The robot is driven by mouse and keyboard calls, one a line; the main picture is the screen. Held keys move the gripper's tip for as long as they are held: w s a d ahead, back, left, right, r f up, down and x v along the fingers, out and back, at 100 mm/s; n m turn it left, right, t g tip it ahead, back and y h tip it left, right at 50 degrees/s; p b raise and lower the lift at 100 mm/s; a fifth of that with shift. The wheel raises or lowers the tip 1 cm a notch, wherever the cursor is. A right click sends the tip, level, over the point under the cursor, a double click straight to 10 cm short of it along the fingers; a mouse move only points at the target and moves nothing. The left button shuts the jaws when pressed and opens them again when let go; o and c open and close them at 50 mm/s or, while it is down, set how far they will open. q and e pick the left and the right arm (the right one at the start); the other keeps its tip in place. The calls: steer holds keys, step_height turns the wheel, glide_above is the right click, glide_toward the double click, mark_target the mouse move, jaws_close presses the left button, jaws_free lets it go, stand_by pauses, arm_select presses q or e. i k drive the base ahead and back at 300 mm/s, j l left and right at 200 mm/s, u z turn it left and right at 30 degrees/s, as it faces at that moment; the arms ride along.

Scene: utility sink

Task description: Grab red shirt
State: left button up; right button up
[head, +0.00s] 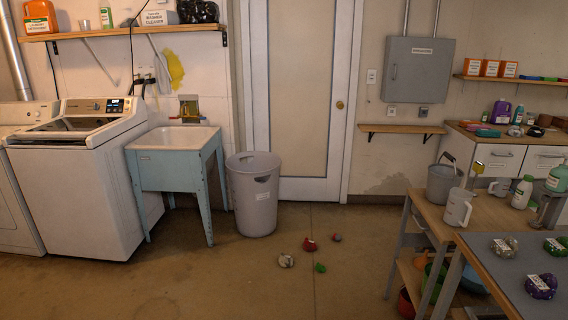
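A small crumpled dark red item (310,244), which may be the red shirt, lies on the brown floor in the middle of the head view. A smaller item with red and blue on it (337,237) lies just to its right. A pale crumpled item (286,261) and a small green one (320,268) lie nearer to me. The items are too small to make out as garments for certain. Neither of my grippers shows in the view.
A grey bin (253,200) stands behind the items, beside a blue-legged utility sink (177,150) and a white washer (85,190). A table (490,215) with jugs and bundles fills the right. The front centre floor is clear.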

mark_target(310, 246)
steer(key=i+j, duration=0.1)
steer(key=i, duration=3.2)
steer(key=l+z, duration=0.05)
steer(key=l, duration=0.05)
